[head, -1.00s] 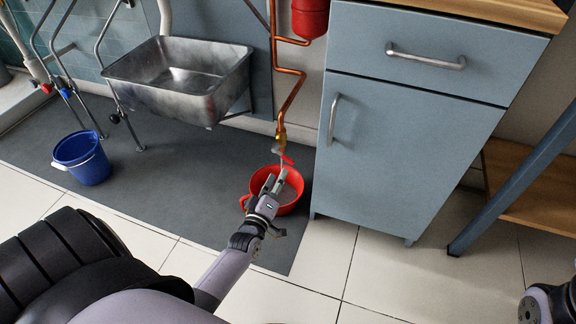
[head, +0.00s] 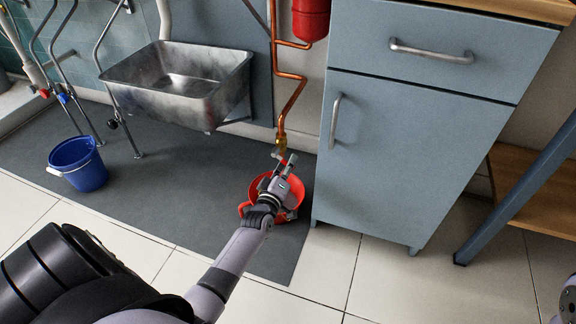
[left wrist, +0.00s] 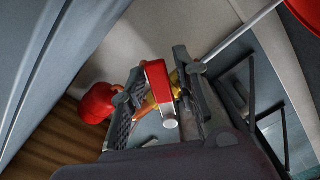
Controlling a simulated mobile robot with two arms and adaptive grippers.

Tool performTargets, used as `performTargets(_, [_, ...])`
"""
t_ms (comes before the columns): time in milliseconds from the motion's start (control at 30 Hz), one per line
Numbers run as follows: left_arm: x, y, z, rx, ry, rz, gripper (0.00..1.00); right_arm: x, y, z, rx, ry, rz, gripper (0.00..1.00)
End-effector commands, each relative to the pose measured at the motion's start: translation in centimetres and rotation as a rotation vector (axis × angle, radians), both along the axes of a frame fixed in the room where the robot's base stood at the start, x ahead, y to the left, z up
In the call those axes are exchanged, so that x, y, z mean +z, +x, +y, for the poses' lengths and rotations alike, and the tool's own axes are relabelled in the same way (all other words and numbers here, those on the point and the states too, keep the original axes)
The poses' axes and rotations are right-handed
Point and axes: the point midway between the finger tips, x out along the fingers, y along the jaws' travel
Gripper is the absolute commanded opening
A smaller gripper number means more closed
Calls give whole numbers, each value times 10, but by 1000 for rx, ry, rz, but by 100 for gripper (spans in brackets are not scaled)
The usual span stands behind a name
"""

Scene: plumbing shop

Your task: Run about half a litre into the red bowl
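The red bowl (head: 254,186) stands on the grey mat under a brass tap (head: 281,143) on a copper pipe. My left gripper (head: 286,163) is above the bowl at the tap and hides much of the bowl's inside, so I cannot read the level. In the left wrist view the tap's red lever (left wrist: 157,82) lies between the open fingers of my left gripper (left wrist: 155,88), with a small gap on one side. A pale straight stream (left wrist: 240,34) runs from the tap towards a red rim (left wrist: 304,10), apparently the bowl. My right gripper is out of view.
A blue-grey cabinet (head: 415,150) stands close right of the bowl. A metal sink (head: 175,85) hangs at the back left. A blue bucket (head: 78,165) stands on the mat (head: 165,185) at the left. A red tank (head: 310,18) hangs above the tap.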

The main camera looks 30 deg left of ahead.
Motion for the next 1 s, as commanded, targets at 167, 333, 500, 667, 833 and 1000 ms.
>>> performTargets(167, [0, 0, 0, 0, 0, 0, 14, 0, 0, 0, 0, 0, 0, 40])
performTargets(333, [0, 0, 0, 0, 0, 0, 3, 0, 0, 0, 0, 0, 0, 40])
performTargets(500, [0, 0, 0, 0, 0, 0, 0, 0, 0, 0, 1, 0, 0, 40])
performTargets(667, [0, 0, 0, 0, 0, 0, 0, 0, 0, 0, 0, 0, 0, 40])
performTargets(833, [-1, 0, 0, 1, 0, 1, 0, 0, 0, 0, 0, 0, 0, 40])
performTargets(1000, [0, 0, 0, 1, -2, 0, 0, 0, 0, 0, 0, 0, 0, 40])
